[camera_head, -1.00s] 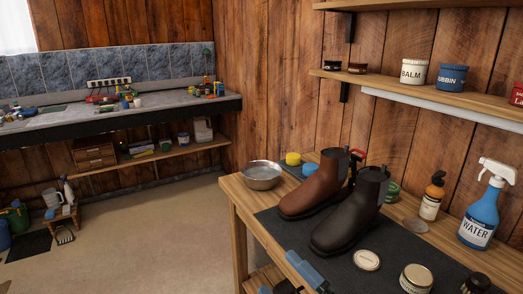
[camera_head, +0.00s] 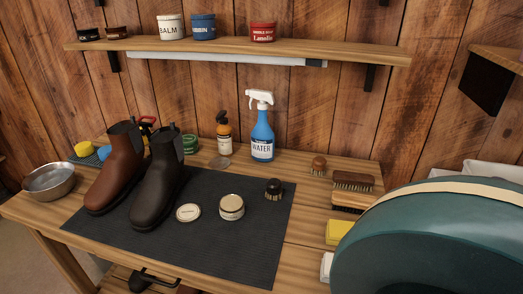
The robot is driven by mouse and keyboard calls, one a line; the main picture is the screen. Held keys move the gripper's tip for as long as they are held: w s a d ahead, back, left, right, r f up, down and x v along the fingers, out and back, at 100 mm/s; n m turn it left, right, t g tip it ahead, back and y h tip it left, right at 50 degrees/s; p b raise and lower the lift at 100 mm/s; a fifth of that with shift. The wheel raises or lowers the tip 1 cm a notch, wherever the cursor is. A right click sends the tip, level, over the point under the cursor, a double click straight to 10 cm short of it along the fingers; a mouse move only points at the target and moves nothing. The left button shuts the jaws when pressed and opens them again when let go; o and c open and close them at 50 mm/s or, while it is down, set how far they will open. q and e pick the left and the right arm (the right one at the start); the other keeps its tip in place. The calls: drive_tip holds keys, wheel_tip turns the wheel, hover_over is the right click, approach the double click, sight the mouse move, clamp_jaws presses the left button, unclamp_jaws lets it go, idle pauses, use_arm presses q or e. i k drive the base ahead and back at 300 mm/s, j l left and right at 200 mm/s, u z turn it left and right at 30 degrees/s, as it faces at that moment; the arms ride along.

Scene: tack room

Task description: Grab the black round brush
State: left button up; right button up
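The black round brush (camera_head: 274,189) stands on the right part of the dark ribbed mat (camera_head: 225,262), with a dark rounded top and pale bristles below. It is to the right of an open tin (camera_head: 231,207) and apart from it. A brown round brush (camera_head: 318,165) stands farther back on the bare wood. Neither of my grippers shows in the head view now.
A brown boot (camera_head: 117,170) and a black boot (camera_head: 158,190) stand on the mat's left, beside a tin lid (camera_head: 188,212). A spray bottle (camera_head: 262,136) stands behind. A brush (camera_head: 352,183), yellow block (camera_head: 340,232) and large green rounded object (camera_head: 440,245) are right.

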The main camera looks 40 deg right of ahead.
sight(273, 188)
drive_tip(key=z, duration=1.5)
